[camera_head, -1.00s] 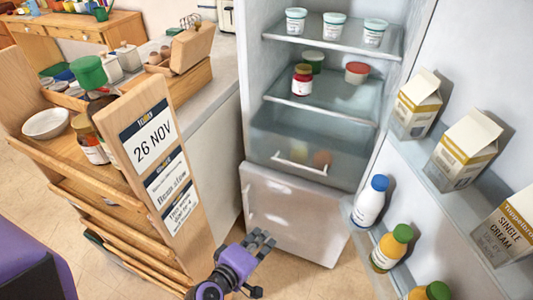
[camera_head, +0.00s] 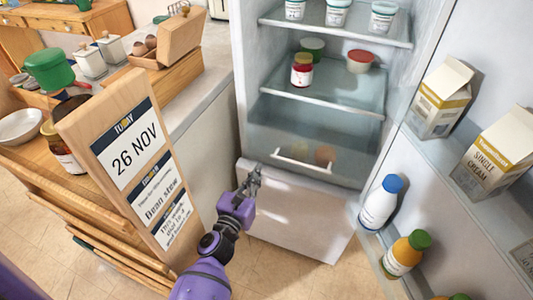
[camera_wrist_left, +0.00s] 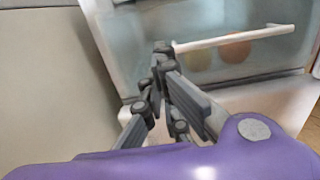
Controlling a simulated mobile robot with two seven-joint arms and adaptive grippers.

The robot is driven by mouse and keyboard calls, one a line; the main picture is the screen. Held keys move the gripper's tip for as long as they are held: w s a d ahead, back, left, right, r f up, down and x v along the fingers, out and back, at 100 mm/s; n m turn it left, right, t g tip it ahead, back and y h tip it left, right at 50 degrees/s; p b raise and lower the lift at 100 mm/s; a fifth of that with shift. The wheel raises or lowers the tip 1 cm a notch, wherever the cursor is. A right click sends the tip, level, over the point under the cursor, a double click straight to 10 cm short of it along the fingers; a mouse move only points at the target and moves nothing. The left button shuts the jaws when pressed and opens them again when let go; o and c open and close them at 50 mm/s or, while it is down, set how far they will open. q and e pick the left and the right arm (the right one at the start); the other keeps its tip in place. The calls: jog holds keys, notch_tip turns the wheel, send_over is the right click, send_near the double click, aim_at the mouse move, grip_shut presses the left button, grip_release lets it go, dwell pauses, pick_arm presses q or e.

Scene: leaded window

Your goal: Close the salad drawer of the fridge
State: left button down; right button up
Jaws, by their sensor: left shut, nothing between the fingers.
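The salad drawer (camera_head: 265,140) is a translucent drawer low in the open fridge, with a white bar handle (camera_head: 303,165) on its front. Blurred round contents show through it. The drawer front also shows in the left wrist view (camera_wrist_left: 185,18), with its handle (camera_wrist_left: 235,38) at the upper right. I cannot tell exactly how far the drawer stands out. My left gripper (camera_head: 254,172) is shut and empty, left of the handle and apart from it, in front of the white lower panel. In the left wrist view its fingertips (camera_wrist_left: 162,50) are together near the handle's left end. My right gripper is not in view.
The open fridge door on the right holds cartons (camera_head: 440,97) and bottles (camera_head: 381,202). A wooden trolley with a sign (camera_head: 130,150) stands at left, close to my left arm. Jars (camera_head: 302,70) and tubs stand on the shelves above. Floor is clear before the fridge.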

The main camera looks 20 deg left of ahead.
aim_at(270, 148)
pick_arm(q)
jog(key=w, duration=0.8)
jog(key=shift+d, duration=0.1)
jog(key=shift+w, duration=0.6)
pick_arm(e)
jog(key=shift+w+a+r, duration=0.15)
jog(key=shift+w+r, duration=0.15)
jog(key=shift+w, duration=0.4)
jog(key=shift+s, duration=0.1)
